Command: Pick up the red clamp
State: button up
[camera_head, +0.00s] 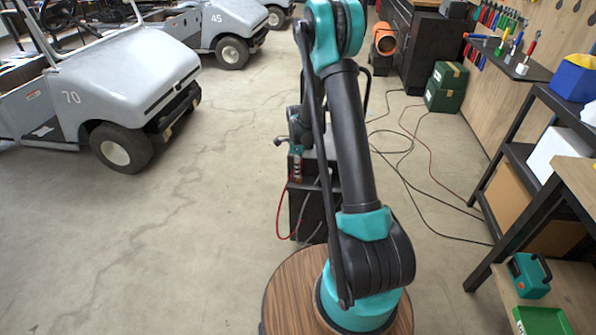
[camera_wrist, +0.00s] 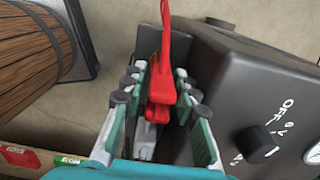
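The red clamp (camera_wrist: 161,85) is upright in the middle of the wrist view, its handle or lead running up out of the top. My gripper (camera_wrist: 160,85) is around it, with one teal finger on each side. The fingers are apart, and a narrow gap seems to show on either side of the clamp. A grey metal part is below the clamp, between the fingers. In the head view my gripper (camera_head: 296,152) is partly hidden behind my arm, and a small red part of the clamp (camera_head: 297,172) shows there.
A dark box with an OFF dial (camera_wrist: 256,144) stands close to my right finger. A red cable (camera_head: 280,218) hangs beside the black cart (camera_head: 306,212). Cables cross the floor to the right. Grey golf carts (camera_head: 122,82) stand left, with open floor between. A workbench and shelves are right.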

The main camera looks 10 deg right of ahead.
jog(key=shift+f, duration=0.2)
grip_shut()
jog(key=shift+r, duration=0.15)
dwell(0.3)
notch_tip(320, 180, up, 20)
dwell(0.5)
jog(key=shift+f, duration=0.2)
